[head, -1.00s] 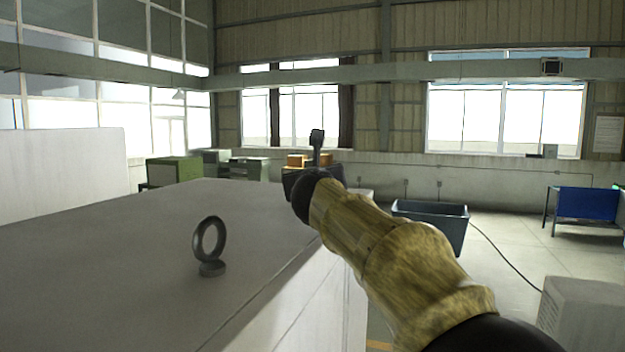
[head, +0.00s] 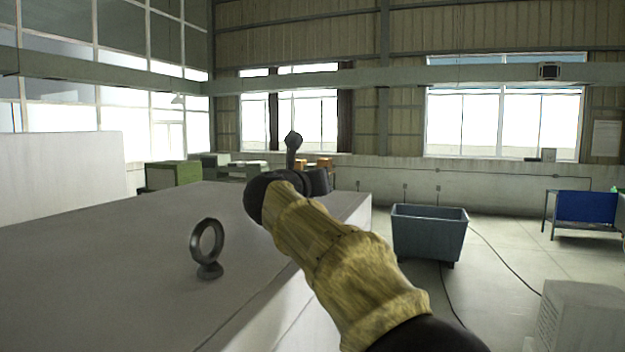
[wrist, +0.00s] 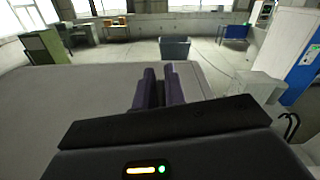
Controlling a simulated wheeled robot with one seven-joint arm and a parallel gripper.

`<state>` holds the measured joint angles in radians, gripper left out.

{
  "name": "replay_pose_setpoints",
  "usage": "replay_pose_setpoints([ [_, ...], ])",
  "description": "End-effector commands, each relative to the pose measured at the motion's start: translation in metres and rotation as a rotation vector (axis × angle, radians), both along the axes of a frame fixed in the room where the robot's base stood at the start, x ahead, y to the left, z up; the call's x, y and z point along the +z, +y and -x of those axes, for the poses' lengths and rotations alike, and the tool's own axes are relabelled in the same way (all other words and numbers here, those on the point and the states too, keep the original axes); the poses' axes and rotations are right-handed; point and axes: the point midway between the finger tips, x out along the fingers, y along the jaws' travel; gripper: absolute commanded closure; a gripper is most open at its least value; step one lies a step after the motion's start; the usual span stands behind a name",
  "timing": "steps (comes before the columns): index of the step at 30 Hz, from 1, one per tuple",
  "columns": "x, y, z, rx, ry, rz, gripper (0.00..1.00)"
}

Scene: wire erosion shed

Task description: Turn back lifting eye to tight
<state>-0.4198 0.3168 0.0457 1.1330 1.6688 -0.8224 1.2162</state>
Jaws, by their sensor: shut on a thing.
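My gripper (wrist: 161,88) shows its two dark purple fingers close together over the pale machine top (wrist: 60,100) in the wrist view. They are shut with a narrow gap, on the back lifting eye, which itself is hidden between the fingers. In the head view my gripper (head: 318,181) is a dark shape near the far right edge of the top, mostly behind my wrist, and the back eye cannot be made out there. Another lifting eye (head: 207,243), a dark grey ring on a round collar, stands upright on the nearer part of the top, apart from my gripper.
A grey tub (head: 430,232) stands on the floor beyond the machine, with a cable by it. A blue-panelled bench (head: 586,206) is at the right and a pale box (head: 580,315) at the lower right. Green cabinets (head: 172,175) stand at the back left.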

Motion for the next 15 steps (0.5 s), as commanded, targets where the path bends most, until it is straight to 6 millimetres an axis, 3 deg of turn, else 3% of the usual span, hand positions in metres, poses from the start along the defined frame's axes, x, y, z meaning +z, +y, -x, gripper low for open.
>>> replay_pose_setpoints([
  [4, -0.0019, 0.0001, -0.0004, -0.001, 0.003, 0.001, 1.00],
  [5, -0.0019, 0.0001, -0.0004, 0.000, 0.004, 0.001, 0.84],
  [7, -0.0017, 0.0001, -0.0003, 0.000, 0.003, 0.000, 0.71],
  [15, -0.0006, 0.0001, -0.0002, 0.001, 0.001, 0.000, 0.69],
])
